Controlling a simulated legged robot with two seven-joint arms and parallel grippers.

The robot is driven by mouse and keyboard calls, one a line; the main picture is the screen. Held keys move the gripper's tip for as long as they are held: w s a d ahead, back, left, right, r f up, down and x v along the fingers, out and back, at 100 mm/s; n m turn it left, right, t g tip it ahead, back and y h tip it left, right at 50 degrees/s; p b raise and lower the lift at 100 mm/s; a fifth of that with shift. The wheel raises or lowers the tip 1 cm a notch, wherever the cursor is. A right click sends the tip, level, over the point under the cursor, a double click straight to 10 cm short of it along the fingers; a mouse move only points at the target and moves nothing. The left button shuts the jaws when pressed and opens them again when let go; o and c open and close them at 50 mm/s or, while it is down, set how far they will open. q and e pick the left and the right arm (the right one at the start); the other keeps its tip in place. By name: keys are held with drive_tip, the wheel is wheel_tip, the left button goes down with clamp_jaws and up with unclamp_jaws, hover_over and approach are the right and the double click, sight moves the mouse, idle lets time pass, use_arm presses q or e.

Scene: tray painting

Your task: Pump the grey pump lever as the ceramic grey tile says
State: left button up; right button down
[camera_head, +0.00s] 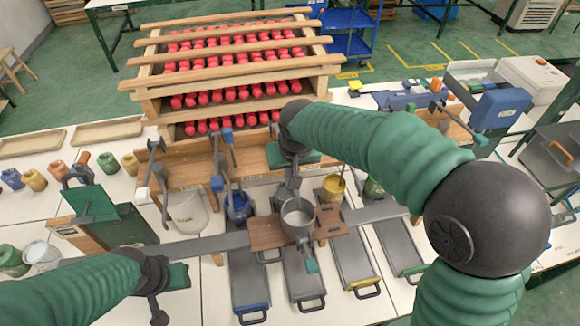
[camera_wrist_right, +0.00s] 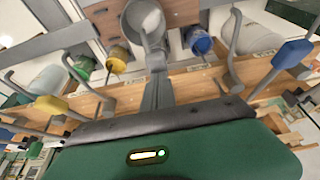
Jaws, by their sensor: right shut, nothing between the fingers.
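A grey cup (camera_head: 298,216) with pale contents stands at a brown wooden carriage (camera_head: 264,236) over the trays. My right gripper (camera_head: 289,192) is shut and empty, pointing down just behind the cup. In the right wrist view its closed fingers (camera_wrist_right: 157,92) point towards the grey cup (camera_wrist_right: 146,22). I cannot pick out the grey pump lever for certain; my right gripper and arm cover part of the lever row. A blue-handled lever (camera_wrist_right: 292,54) and a yellow-handled lever (camera_wrist_right: 52,105) flank the gripper. My left gripper (camera_head: 158,308) is at lower left. I cannot identify the ceramic grey tile.
A blue paint pot (camera_head: 238,207) and a yellow paint pot (camera_head: 334,188) stand beside the cup. Long grey trays (camera_head: 303,277) lie in front. A wooden rack (camera_head: 230,75) with red pieces stands behind.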

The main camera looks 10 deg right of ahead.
drive_tip(key=shift+f+b, duration=1.55)
drive_tip(key=shift+f, duration=0.8)
wheel_tip(320, 180, up, 11)
drive_tip(key=p, duration=0.9)
drive_tip(key=shift+f, duration=0.1)
drive_tip(key=shift+w, duration=0.1)
drive_tip(key=shift+f+b, duration=0.7)
drive_tip(key=shift+f, duration=0.15)
drive_tip(key=shift+f+b, duration=3.25)
drive_tip(key=shift+f, duration=1.2)
wheel_tip(320, 180, up, 11)
drive_tip(key=p, duration=0.9)
drive_tip(key=shift+f, duration=0.2)
